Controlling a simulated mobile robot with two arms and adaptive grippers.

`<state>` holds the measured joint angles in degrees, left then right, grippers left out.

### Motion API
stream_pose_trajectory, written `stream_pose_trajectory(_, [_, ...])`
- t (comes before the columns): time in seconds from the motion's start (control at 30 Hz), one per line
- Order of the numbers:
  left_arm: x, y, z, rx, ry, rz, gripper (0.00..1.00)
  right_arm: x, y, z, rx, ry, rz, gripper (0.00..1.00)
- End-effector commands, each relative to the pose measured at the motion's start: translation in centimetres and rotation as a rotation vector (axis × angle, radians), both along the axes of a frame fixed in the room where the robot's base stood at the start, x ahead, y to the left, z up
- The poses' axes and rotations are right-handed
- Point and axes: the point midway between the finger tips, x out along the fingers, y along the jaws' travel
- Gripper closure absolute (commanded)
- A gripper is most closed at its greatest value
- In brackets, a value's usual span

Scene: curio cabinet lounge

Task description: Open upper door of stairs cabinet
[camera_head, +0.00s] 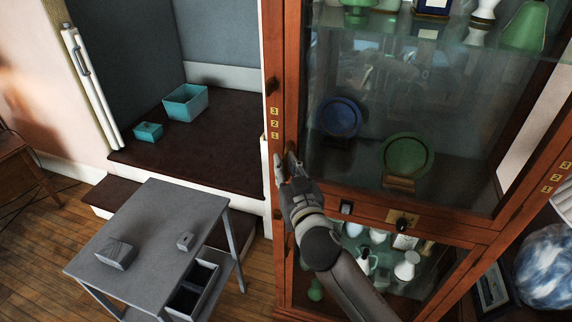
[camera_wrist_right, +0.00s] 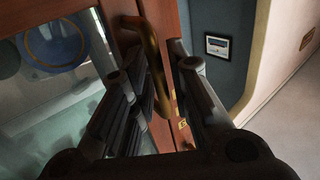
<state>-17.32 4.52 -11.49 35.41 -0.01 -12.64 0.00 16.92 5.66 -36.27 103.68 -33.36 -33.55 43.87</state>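A tall wooden cabinet (camera_head: 287,60) with glass doors stands at the right of the head view. Its upper door (camera_head: 330,70) looks closed, and green and blue plates show behind the glass. My right gripper (camera_head: 286,165) is at the left edge of this door, near its lower part. In the right wrist view, a brass handle (camera_wrist_right: 155,60) on the wooden frame stands between the two spread fingers of the gripper (camera_wrist_right: 160,85). The fingers look open around the handle; whether one touches it I cannot tell. My left gripper is not in view.
A grey side table (camera_head: 165,222) with small boxes stands at the lower left. Behind it is a dark raised step (camera_head: 210,135) with two teal boxes (camera_head: 186,102). A blue-white globe-like object (camera_head: 545,268) is at the far right.

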Motion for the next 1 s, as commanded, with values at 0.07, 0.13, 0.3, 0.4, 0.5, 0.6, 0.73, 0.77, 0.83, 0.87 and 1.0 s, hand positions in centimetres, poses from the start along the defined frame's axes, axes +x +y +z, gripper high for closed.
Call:
stream_pose_trajectory(0.07, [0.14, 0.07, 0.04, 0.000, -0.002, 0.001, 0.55, 0.16, 0.07, -0.03, -0.001, 0.001, 0.000, 0.82])
stream_pose_trajectory(0.13, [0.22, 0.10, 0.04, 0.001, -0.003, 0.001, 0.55, 0.20, 0.08, -0.06, -0.001, 0.001, 0.000, 0.82])
stream_pose_trajectory(0.3, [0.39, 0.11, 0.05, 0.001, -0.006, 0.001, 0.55, 0.18, 0.07, -0.06, 0.000, 0.001, 0.000, 0.83])
stream_pose_trajectory(0.4, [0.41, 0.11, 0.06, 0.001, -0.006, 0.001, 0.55, 0.17, 0.07, -0.05, 0.000, 0.001, 0.000, 0.96])
stream_pose_trajectory(0.5, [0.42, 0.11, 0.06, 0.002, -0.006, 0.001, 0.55, 0.16, 0.07, -0.05, 0.000, 0.001, 0.000, 1.00])
stream_pose_trajectory(0.6, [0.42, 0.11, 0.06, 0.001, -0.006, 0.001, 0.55, 0.16, 0.07, -0.05, 0.000, 0.001, 0.000, 1.00])
stream_pose_trajectory(0.73, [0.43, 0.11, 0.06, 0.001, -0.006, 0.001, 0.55, 0.15, 0.06, -0.05, 0.000, 0.001, 0.000, 1.00])
stream_pose_trajectory(0.77, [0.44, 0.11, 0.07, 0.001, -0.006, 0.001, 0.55, 0.14, 0.06, -0.05, 0.000, 0.001, 0.000, 1.00])
stream_pose_trajectory(0.83, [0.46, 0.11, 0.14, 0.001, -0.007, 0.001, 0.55, 0.05, 0.05, -0.03, 0.000, 0.001, 0.002, 1.00])
stream_pose_trajectory(0.87, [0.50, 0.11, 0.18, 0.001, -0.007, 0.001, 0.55, -0.03, 0.02, -0.02, 0.000, 0.001, 0.003, 1.00])
stream_pose_trajectory(1.0, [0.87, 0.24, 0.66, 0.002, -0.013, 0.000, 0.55, -0.77, -0.14, -0.01, -0.001, 0.003, 0.017, 1.00])
